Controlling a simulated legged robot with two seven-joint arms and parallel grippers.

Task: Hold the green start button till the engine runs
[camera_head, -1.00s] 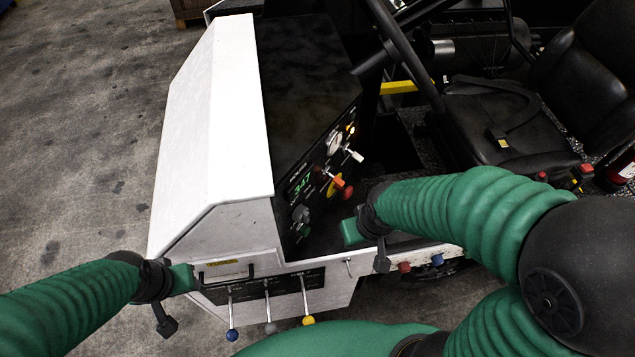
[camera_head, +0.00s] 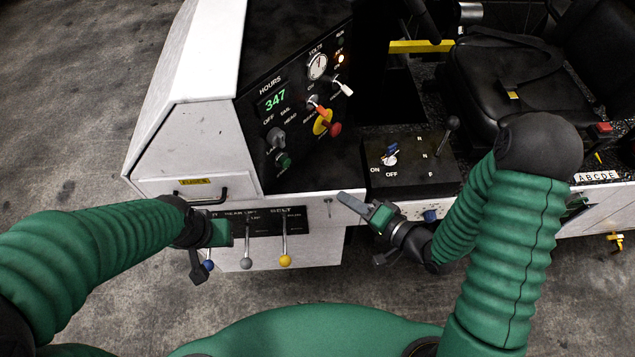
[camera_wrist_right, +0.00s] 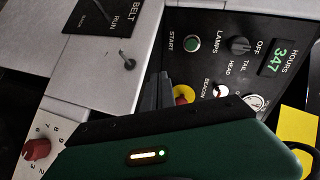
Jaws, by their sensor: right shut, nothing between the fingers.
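The green start button (camera_head: 283,160) is on the lower part of the black control panel, below the lamps knob. It also shows in the right wrist view beside the START label (camera_wrist_right: 192,43). My right gripper (camera_head: 347,200) is shut and empty, its fingers pointing up and left. It is below and right of the button, apart from it. In the right wrist view its dark fingers (camera_wrist_right: 161,92) stand below and left of the button. My left gripper (camera_head: 221,233) is in front of the lower lever panel; its fingers are not clear.
The panel carries a green 347 hours display (camera_head: 275,100), a volts gauge (camera_head: 317,67), a lit amber lamp (camera_head: 340,58) and a red knob on a yellow plate (camera_head: 324,122). Levers with a grey ball (camera_head: 246,263) and a yellow ball (camera_head: 286,261) hang below. A switch box (camera_head: 405,180) stands right.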

